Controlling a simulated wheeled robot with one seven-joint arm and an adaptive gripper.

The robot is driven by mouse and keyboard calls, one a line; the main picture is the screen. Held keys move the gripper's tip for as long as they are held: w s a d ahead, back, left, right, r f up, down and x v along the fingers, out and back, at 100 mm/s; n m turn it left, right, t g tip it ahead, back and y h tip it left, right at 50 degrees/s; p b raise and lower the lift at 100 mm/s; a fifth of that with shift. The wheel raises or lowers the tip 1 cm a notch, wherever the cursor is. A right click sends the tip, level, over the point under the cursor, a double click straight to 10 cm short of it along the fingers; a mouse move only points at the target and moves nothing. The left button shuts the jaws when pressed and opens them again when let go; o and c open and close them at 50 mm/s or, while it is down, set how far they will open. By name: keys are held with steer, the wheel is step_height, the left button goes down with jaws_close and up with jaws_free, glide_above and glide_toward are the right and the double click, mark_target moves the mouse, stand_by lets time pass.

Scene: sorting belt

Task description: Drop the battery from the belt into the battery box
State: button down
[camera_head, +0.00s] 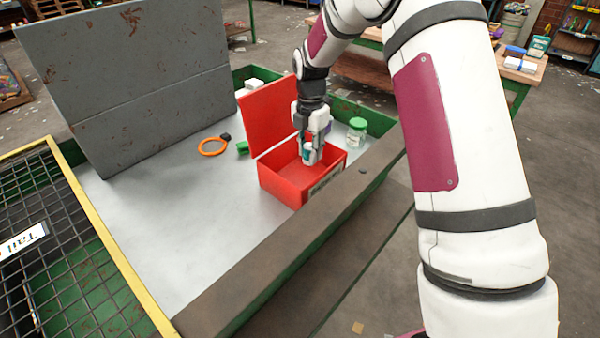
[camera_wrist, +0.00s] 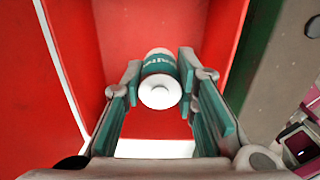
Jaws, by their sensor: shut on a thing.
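The battery (camera_wrist: 159,90) is a white cylinder with a teal band. In the wrist view it sits between the two teal finger pads of my gripper (camera_wrist: 160,85), its round white end facing the camera. In the head view my gripper (camera_head: 310,152) points down over the open red battery box (camera_head: 282,185), with the battery (camera_head: 308,150) at its fingertips. The battery is at about the height of the box rim, inside its outline. The red lid (camera_head: 268,113) stands raised on the left side. The wrist view shows red box walls (camera_wrist: 75,45) around the fingers.
An orange ring (camera_head: 211,147) with a dark end and a small green item (camera_head: 242,148) lie on the grey belt (camera_head: 165,235) left of the box. A green-lidded jar (camera_head: 357,131) stands to its right. A tall grey panel (camera_head: 130,75) rises at the back left.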

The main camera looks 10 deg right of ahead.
steer(key=c, duration=1.2)
jaws_free()
step_height(320, 180, up, 12)
